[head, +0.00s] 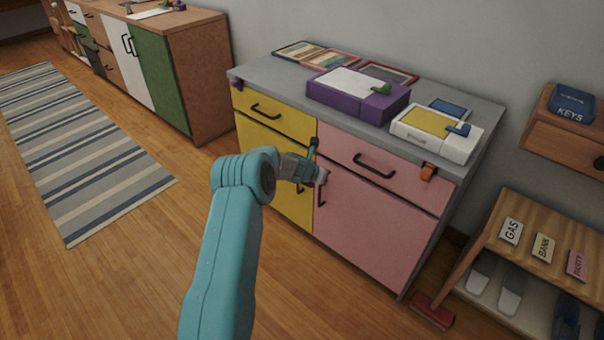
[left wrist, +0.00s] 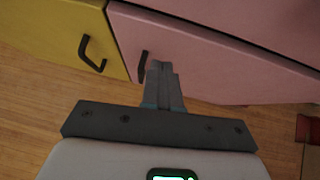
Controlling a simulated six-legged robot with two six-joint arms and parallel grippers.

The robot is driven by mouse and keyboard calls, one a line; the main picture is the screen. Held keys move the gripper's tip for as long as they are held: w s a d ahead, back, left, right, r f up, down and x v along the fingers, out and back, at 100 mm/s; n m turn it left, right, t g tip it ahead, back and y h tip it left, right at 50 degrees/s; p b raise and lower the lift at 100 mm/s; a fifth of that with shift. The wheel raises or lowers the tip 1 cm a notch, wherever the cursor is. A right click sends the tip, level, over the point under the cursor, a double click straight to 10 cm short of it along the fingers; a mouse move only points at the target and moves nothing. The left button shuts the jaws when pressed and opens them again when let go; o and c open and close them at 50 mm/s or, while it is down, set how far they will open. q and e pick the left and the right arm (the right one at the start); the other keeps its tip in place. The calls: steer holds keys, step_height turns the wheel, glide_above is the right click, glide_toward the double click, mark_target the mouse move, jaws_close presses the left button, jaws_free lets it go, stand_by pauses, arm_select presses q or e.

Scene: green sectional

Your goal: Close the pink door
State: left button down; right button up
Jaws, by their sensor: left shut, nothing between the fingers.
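The pink door (head: 375,228) is the lower right front of the grey-topped cabinet, below a pink drawer. It looks flush or nearly flush with the cabinet; a small gap cannot be told. Its black handle (head: 321,196) is near its left edge. My left gripper (head: 319,178) is at the upper left corner of the door, just beside the handle. In the left wrist view the fingers (left wrist: 164,68) are shut and empty, pointing at the pink door (left wrist: 205,60) to the right of its handle (left wrist: 142,64). Contact with the door cannot be told. My right gripper is not in view.
A yellow drawer (head: 270,113) and yellow door (head: 265,150) adjoin on the left. Boxes, including a purple one (head: 357,95), stand on the top (head: 259,70). A wooden shoe rack (head: 530,240) stands at right.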

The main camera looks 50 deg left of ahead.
arm_select(q)
steer(key=a+b+v, duration=0.1)
steer(key=b+v, duration=0.1)
steer(key=v, duration=0.8)
steer(key=s+d+f+n+g+h, duration=0.1)
steer(key=d+f+n+h, duration=0.1)
steer(key=d+f+n, duration=0.6)
steer(key=s+d+f+n+g+h, duration=0.15)
steer(key=d+n, duration=0.25)
steer(key=d, duration=0.9)
steer(key=s+d+f+n+g+h, duration=0.1)
steer(key=s+d+f+n+h, duration=0.15)
steer(key=d+f+n, duration=0.55)
steer(key=s+d+f+n+g, duration=0.2)
steer(key=s+d+n+g, duration=0.1)
steer(key=s+d+n, duration=0.55)
steer(key=s+d+f+n+g, duration=0.25)
steer(key=s+d+n, duration=0.35)
steer(key=s+d, duration=0.45)
steer(key=d+p+v, duration=0.2)
steer(key=p+v, duration=0.8)
steer(key=v, duration=0.1)
steer(key=d+r+p+v, duration=0.1)
steer(key=p+v, duration=1)
steer(key=shift+d+h, duration=0.4)
